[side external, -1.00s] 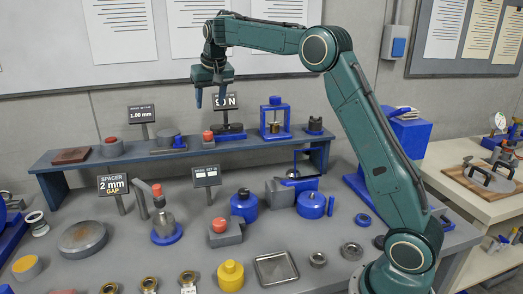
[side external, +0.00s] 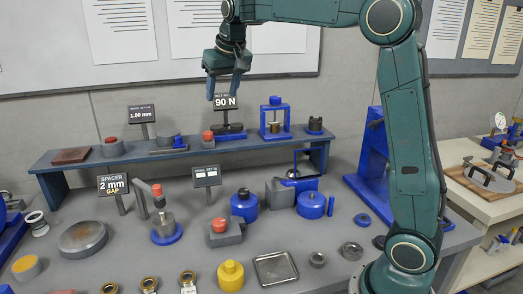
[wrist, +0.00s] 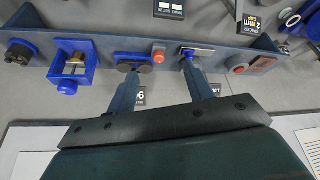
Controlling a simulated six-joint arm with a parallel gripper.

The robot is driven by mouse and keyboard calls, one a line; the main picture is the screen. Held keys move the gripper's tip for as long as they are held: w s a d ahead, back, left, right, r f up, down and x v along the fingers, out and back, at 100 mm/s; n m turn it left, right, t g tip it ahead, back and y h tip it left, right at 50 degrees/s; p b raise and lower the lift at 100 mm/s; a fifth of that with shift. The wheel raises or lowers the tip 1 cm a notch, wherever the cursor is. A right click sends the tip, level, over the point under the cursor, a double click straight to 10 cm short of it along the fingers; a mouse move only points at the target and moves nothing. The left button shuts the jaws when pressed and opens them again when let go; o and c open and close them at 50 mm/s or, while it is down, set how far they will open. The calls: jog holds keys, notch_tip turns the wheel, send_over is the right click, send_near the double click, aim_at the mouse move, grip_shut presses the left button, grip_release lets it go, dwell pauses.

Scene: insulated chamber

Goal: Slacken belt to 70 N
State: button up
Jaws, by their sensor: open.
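The belt sign (side external: 226,102) reads 90 N and stands behind the shelf. In front of it is a dark tensioner (side external: 230,129) on a blue base, with a red button (side external: 208,137) at its left. My gripper (side external: 223,97) is open and empty, in the air above the tensioner, its fingers pointing down and overlapping the sign's top edge in the side view. In the wrist view the open fingers (wrist: 160,72) point towards the shelf. The red button (wrist: 158,57) shows between their tips. The tensioner (wrist: 134,67) is partly hidden by one finger.
The blue-grey shelf (side external: 75,168) also carries a blue frame press (side external: 275,118), a dark knob (side external: 315,124), and a gauge block (side external: 168,140) with a 1.00 mm sign (side external: 142,113). The bench below is crowded. The wall is close behind.

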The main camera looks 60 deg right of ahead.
jog(key=s+a+n, duration=0.1)
jog(key=s+a, duration=0.3)
jog(key=s, duration=0.5)
jog(key=shift+r, duration=0.25)
jog(key=shift+a, duration=0.1)
jog(key=shift+c, duration=1.3)
jog(key=shift+w, duration=0.3)
jog(key=n+y, duration=0.1)
jog(key=n, duration=0.1)
send_over(209, 132)
jog(key=s+a, duration=0.1)
jog(key=s, duration=0.5)
notch_tip(209, 132, down, 4)
jog(key=shift+w+a+f, duration=0.1)
jog(key=shift+a, duration=0.05)
jog(key=shift+f, duration=0.1)
jog(key=x, duration=1.3)
jog(key=shift+w+a+f, duration=0.15)
jog(key=shift+f, duration=0.1)
